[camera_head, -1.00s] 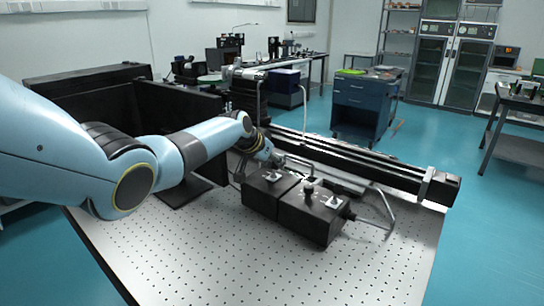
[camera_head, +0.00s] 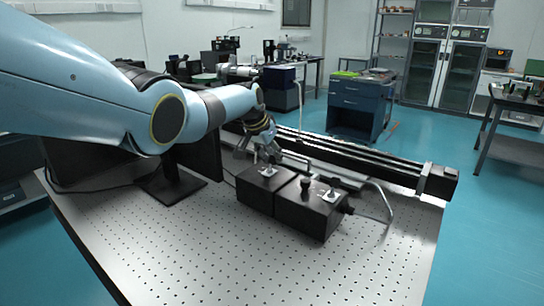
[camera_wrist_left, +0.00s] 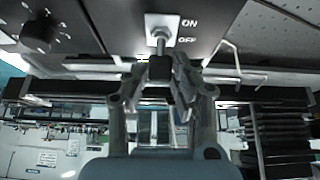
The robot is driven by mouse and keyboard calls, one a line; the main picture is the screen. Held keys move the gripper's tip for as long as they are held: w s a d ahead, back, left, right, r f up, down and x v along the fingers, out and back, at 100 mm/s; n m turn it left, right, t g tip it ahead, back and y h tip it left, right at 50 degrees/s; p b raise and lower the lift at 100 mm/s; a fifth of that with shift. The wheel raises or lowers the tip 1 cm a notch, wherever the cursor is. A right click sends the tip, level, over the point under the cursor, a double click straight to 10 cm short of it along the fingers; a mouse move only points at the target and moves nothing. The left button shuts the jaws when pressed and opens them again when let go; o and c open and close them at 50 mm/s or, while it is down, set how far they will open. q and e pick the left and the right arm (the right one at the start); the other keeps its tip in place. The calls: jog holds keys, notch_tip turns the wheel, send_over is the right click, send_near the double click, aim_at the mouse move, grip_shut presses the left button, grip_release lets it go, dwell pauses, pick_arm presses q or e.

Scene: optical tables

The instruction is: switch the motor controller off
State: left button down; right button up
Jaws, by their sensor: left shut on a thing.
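The motor controller appears as a pair of black boxes (camera_head: 305,212) side by side on the perforated table. Each has a toggle switch on a pale plate. My left gripper (camera_head: 267,158) comes down over the left box's switch (camera_head: 268,172). In the left wrist view, the switch plate (camera_wrist_left: 177,22) has ON and OFF printed beside it. The lever (camera_wrist_left: 160,40) points down in the picture towards OFF, and its dark tip is between my left gripper's fingers (camera_wrist_left: 160,78), which are shut on it. Its exact tilt is hard to tell. My right gripper is not in view.
A black knob (camera_wrist_left: 39,34) is left of the switch in the wrist view. A long black rail (camera_head: 370,165) lies behind the boxes, with a bent metal handle (camera_head: 385,200) at their right. A dark panel (camera_head: 205,155) stands at the left. The table's front (camera_head: 250,265) is clear.

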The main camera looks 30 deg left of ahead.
pick_arm(q)
jog(key=c, duration=1.1)
grip_release()
jog(key=v, duration=1.2)
jog(key=shift+d, duration=0.1)
jog(key=shift+f, duration=0.1)
